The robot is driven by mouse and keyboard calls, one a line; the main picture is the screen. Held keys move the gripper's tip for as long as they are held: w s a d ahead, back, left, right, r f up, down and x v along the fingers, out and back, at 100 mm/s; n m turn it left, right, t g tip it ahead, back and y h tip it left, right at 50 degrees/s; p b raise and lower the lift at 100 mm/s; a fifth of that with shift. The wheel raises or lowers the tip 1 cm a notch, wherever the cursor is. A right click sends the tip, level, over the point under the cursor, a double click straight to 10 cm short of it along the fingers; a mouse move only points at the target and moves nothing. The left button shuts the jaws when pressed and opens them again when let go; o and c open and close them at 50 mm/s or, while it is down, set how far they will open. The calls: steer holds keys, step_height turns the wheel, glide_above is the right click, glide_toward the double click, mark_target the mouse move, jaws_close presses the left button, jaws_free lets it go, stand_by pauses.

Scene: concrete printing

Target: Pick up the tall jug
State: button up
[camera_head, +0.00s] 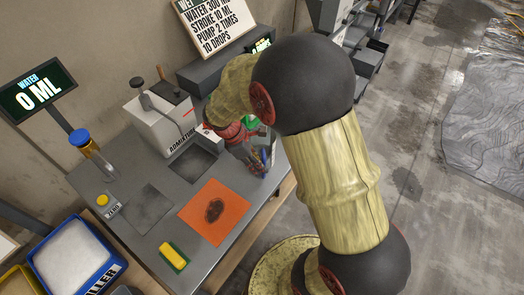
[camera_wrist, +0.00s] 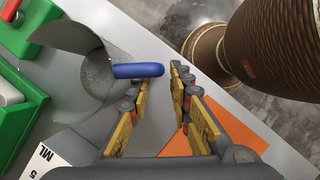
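The tall jug (camera_wrist: 75,62) is a clear, see-through vessel with a blue handle (camera_wrist: 138,71). In the wrist view it stands at the upper left, its handle pointing right. My gripper (camera_wrist: 162,80) is open, and its yellow-padded fingers point at the handle, whose end lies near the gap between the fingertips. I see no grip on the handle. In the head view my gripper (camera_head: 250,148) is over the table's right edge, and my arm hides most of the jug there.
The grey table (camera_head: 150,235) carries an orange mat (camera_head: 230,217) with a dark spot, a yellow sponge (camera_head: 174,254), a white admixture dispenser (camera_head: 160,122) and a blue-capped cylinder (camera_head: 97,160). A green container (camera_wrist: 40,105) stands left of the jug. A blue bin (camera_head: 104,283) is at lower left.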

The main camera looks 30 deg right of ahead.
mark_target(264, 176)
steer(key=b+x, duration=0.1)
steer(key=x, duration=0.4)
steer(key=shift+w+f+b, duration=0.15)
steer(key=shift+b, duration=0.2)
steer(key=shift+c, duration=0.2)
jaws_close()
